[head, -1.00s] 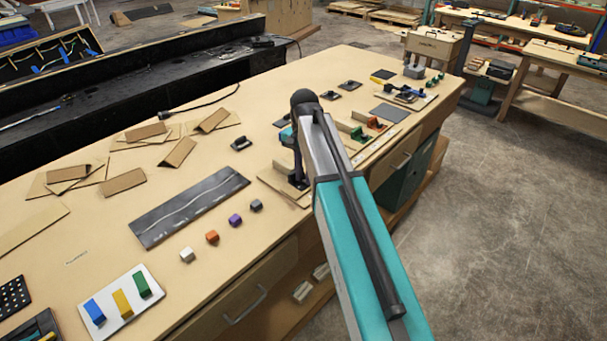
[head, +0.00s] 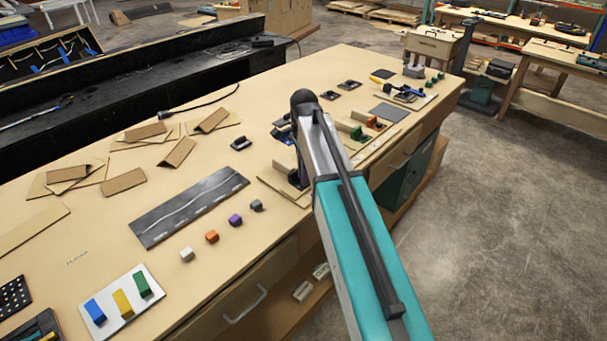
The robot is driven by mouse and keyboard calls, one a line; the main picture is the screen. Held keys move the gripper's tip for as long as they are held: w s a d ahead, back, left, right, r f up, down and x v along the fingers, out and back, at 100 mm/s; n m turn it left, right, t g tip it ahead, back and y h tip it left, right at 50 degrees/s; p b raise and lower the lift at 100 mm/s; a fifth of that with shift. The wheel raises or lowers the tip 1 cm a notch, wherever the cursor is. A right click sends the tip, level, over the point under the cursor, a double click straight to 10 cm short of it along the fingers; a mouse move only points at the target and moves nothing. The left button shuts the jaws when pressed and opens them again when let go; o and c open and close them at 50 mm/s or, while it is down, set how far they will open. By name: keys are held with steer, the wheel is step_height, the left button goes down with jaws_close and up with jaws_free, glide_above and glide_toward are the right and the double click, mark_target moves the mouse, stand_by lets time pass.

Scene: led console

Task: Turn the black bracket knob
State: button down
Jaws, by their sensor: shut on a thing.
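The black bracket (head: 294,179) stands on a small wooden board (head: 283,188) near the table's front edge, right of centre in the head view. My arm covers its right side. A teal and dark wrist part of mine shows just left of the arm's dark elbow. My gripper (head: 299,172) is mostly hidden behind the arm, low at the bracket. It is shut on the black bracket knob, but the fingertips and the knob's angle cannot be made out.
Green and orange brackets (head: 373,122) stand farther right on the table. A grey strip panel (head: 188,207), small coloured cubes (head: 211,236) and a white plate (head: 118,322) with coloured blocks lie to the left. Cardboard pieces (head: 124,182) lie behind. Bare tabletop lies between them.

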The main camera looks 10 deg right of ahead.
steer(key=shift+w+r+m, duration=0.15)
steer(key=shift+m, duration=1.45)
steer(key=c, duration=1.9)
jaws_free()
steer(key=shift+o, duration=0.3)
step_height(320, 180, up, 14)
steer(key=b, duration=0.3)
steer(key=shift+b, duration=0.3)
